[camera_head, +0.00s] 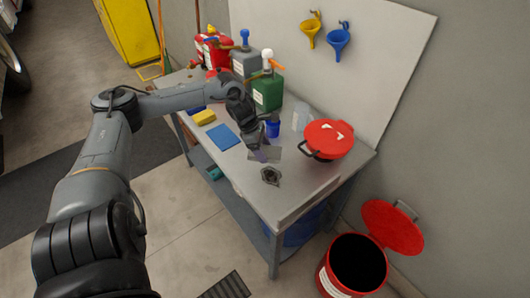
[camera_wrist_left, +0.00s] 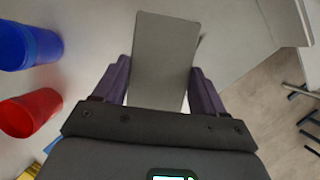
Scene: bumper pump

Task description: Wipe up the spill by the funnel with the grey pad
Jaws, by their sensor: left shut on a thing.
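My left gripper (camera_head: 262,156) is over the workbench and shut on the grey pad (camera_head: 270,153). In the left wrist view the pad (camera_wrist_left: 164,60) stands out flat between the two purple fingers of the gripper (camera_wrist_left: 162,85). A dark, uneven patch with a lighter middle (camera_head: 270,176), which looks like the spill, is on the bench just in front of the gripper, towards the front corner. The pad appears apart from it. A yellow funnel (camera_head: 310,32) and a blue funnel (camera_head: 338,42) hang on the back panel. My right gripper is not in view.
A blue cup (camera_head: 272,129) is just behind the gripper; a red cup (camera_wrist_left: 32,110) shows in the wrist view. A red-lidded pot (camera_head: 328,139) stands right. A blue cloth (camera_head: 223,137), yellow sponge (camera_head: 204,117) and green can (camera_head: 267,92) are left and behind. An open red bin (camera_head: 350,272) stands below.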

